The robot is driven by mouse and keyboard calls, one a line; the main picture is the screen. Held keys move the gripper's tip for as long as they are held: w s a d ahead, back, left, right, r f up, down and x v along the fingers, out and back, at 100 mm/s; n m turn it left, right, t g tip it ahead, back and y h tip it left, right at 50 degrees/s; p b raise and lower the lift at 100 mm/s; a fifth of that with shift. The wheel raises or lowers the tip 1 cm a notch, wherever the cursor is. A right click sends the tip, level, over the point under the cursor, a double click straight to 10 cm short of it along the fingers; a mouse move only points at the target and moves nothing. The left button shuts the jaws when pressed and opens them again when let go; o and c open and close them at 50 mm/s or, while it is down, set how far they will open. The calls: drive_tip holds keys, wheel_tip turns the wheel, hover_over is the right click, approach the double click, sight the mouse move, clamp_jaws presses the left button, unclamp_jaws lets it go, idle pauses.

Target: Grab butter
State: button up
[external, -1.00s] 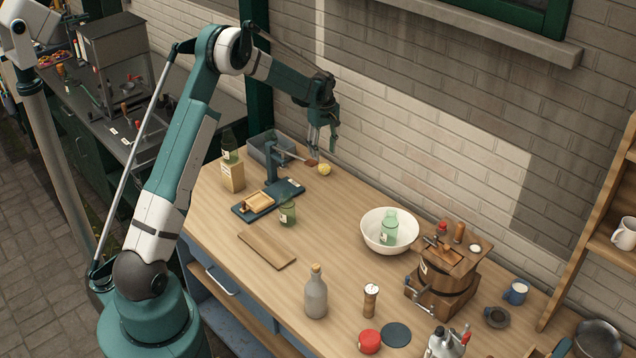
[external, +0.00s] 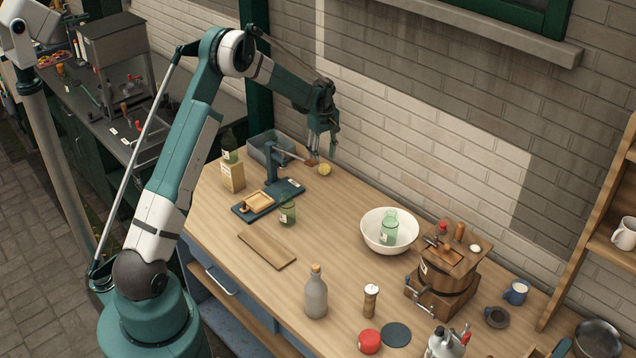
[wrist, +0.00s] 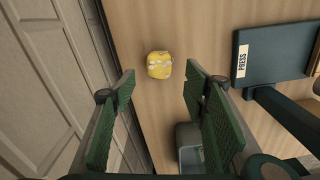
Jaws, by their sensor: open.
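The butter (external: 324,169) is a small pale yellow lump on the wooden counter near the brick wall, at the far end. In the wrist view the butter (wrist: 159,65) lies beyond the fingertips, roughly centred between the two green finger pads. My gripper (external: 323,153) points down and hangs just above and beside the butter. In the wrist view my gripper (wrist: 160,80) is open, with nothing between its fingers.
A press labelled "PRESS" (wrist: 268,55) stands close to the right of the butter in the wrist view. A grey bin (external: 270,147) sits behind the press. The wall (wrist: 50,60) is close on the left.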

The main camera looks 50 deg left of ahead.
sight(323, 164)
drive_tip(key=shift+f, duration=0.15)
drive_tip(key=shift+f, duration=2.45)
drive_tip(key=shift+c, duration=0.3)
drive_tip(key=c, duration=0.9)
